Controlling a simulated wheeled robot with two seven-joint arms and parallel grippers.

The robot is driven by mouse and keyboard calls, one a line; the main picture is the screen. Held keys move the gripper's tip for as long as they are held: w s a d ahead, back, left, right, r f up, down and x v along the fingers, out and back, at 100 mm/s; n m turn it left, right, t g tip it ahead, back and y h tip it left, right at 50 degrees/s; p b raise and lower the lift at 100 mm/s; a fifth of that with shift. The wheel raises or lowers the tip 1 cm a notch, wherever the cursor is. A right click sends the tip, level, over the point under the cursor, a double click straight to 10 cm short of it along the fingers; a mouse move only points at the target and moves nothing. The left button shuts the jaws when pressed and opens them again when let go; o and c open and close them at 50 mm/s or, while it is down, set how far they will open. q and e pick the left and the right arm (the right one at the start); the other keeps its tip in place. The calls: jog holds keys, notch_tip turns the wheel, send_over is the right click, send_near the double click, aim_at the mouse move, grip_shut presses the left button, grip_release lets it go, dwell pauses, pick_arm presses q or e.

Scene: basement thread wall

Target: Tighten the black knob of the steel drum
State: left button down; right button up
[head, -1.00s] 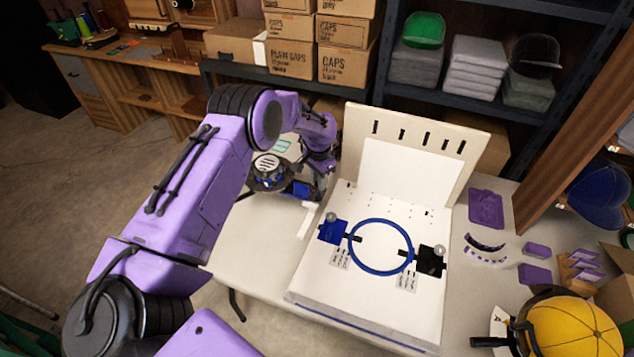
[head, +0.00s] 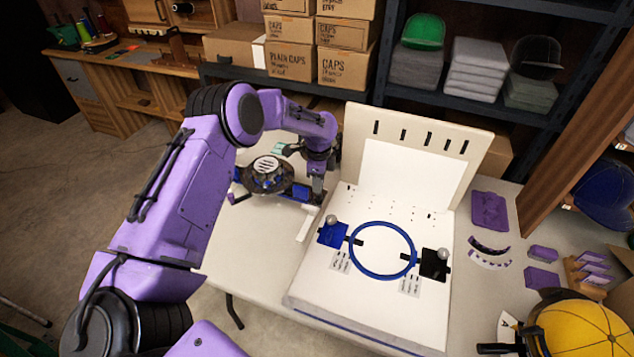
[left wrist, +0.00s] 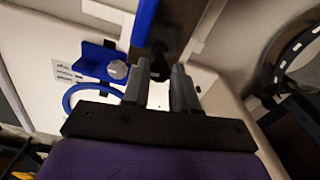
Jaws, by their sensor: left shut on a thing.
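The steel drum (head: 268,178), dark and round with a pale slotted top, stands on the table left of the white board. Its dark slotted ring also shows at the right of the left wrist view (left wrist: 302,45). My left gripper (head: 317,193) points down at the drum's right side, beside a blue block (head: 301,195). In the left wrist view its two grey fingers (left wrist: 161,82) are close together around a small dark piece, apparently the black knob, mostly hidden between the fingertips.
A white board (head: 365,300) with a blue ring (head: 383,276) and two clamps lies right of the gripper. A white lever (head: 307,224) stands close below the gripper. Purple pieces (head: 489,210) and a yellow cap (head: 585,335) lie farther right. The table's front left (head: 245,255) is clear.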

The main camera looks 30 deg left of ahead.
pick_arm(q)
jog(key=shift+s+d+f+m, duration=0.1)
jog(key=shift+d+f+m, duration=0.1)
jog(key=shift+m, duration=0.4)
jog(key=c, duration=0.9)
grip_release()
jog(key=shift+r, duration=0.1)
jog(key=shift+r, duration=0.2)
notch_tip(320, 180, up, 10)
jog(key=shift+r+b, duration=0.1)
jog(key=shift+b, duration=0.85)
